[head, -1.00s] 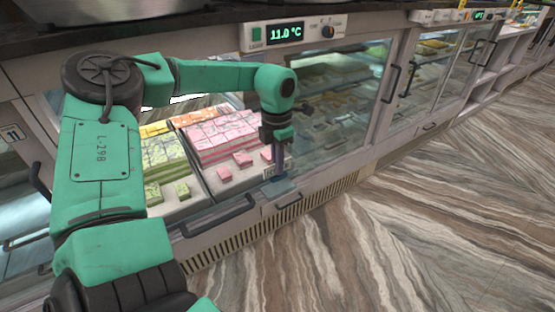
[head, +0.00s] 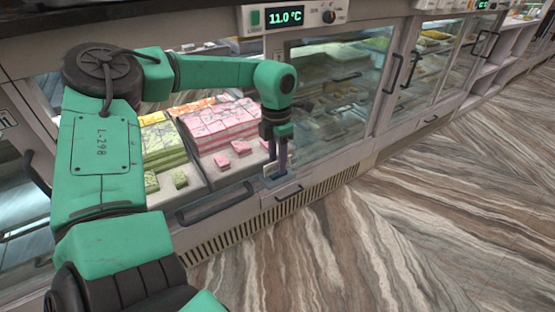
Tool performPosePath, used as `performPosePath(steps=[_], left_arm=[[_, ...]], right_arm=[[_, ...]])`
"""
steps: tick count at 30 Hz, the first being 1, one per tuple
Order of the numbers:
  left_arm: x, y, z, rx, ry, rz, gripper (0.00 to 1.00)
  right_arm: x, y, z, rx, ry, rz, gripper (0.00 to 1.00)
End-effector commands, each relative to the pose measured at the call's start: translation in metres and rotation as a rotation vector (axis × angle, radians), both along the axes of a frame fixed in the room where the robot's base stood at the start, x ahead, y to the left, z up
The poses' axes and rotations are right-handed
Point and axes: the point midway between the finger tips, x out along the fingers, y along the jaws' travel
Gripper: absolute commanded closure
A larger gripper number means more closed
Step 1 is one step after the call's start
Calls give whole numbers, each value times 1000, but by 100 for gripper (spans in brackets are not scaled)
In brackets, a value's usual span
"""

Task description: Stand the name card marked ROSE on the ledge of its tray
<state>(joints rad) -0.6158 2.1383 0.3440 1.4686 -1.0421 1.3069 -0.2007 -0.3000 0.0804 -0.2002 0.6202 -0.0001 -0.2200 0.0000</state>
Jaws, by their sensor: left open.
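My left gripper (head: 276,166) points down at the front ledge of the display case, just right of the pink sweets. Its jaws are open. A small pale card (head: 267,169) shows at the ledge beside the fingers, partly hidden by them; I cannot read its marking. The tray of pink sweets (head: 205,165) holds stacked pink and white pieces at the back and a few loose pieces in front. My right gripper is not in view.
A tray of green and yellow sweets (head: 193,186) lies to the left. A dark handle (head: 215,205) sticks out from the case front below. A glass door (head: 335,85) stands right of the opening. The patterned floor (head: 400,230) is clear.

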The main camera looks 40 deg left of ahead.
Motion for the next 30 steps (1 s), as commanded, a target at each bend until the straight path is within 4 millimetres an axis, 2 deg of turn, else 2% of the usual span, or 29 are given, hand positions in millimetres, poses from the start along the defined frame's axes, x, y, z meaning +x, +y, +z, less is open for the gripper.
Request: performPosePath(steps=[5,12,16,21,30], left_arm=[[2,1,28,1,-7,1,59],[2,3,101,4,-5,1,59],[2,3,130,2,-4,1,59],[1,3,145,1,0,0,59],[1,3,144,0,-1,0,59]], right_arm=[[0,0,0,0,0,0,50],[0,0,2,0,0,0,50],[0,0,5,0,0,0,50],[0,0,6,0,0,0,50],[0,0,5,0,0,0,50]])
